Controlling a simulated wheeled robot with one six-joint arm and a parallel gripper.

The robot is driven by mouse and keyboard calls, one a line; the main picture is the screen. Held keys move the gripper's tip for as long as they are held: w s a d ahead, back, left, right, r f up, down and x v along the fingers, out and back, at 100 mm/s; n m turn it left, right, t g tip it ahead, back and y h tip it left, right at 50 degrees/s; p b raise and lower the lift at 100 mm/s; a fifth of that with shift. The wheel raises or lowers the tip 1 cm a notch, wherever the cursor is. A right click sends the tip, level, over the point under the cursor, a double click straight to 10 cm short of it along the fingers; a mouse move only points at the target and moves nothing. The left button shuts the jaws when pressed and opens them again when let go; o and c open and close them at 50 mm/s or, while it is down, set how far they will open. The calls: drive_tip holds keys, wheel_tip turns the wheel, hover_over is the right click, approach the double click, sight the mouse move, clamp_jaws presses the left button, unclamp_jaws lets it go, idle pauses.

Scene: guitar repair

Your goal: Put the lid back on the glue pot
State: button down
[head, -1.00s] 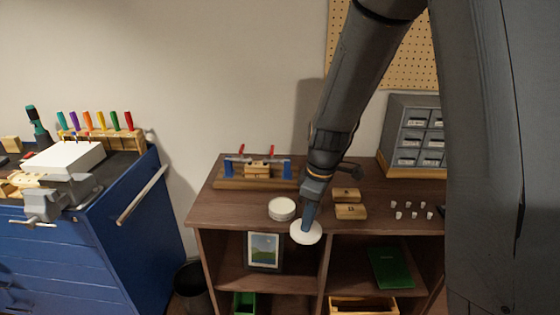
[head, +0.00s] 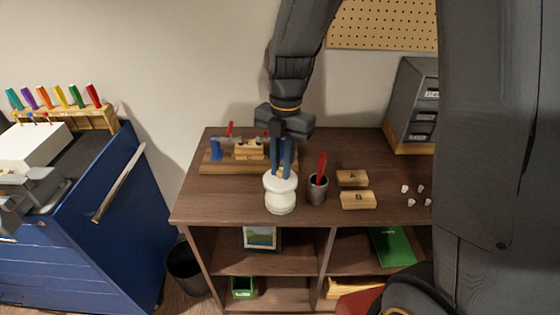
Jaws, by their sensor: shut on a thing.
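The white glue pot (head: 281,203) stands upright near the front edge of the wooden shelf top. My gripper (head: 282,174) points down directly over it and is shut on the white round lid (head: 280,184). The lid looks roughly level and lines up with the pot's mouth. It seems to be at or just above the rim; I cannot tell whether it touches. The lid hides the pot's opening.
A dark cup with a red-handled tool (head: 318,188) stands close to the right of the pot. Wooden blocks (head: 357,200) lie farther right, near small white pieces (head: 410,202). A wooden fixture with blue ends (head: 216,150) is behind left. The shelf top (head: 215,200) left of the pot is clear.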

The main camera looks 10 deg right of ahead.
drive_tip(key=shift+f+b, duration=1.4)
drive_tip(key=shift+f, duration=0.45)
drive_tip(key=shift+f+b, duration=0.55)
drive_tip(key=shift+f, duration=0.5)
drive_tip(key=shift+p, duration=0.3)
drive_tip(key=shift+f, duration=0.15)
idle(0.5)
drive_tip(key=c, duration=1.6)
unclamp_jaws()
drive_tip(key=shift+o, duration=0.4)
drive_tip(key=o, duration=0.4)
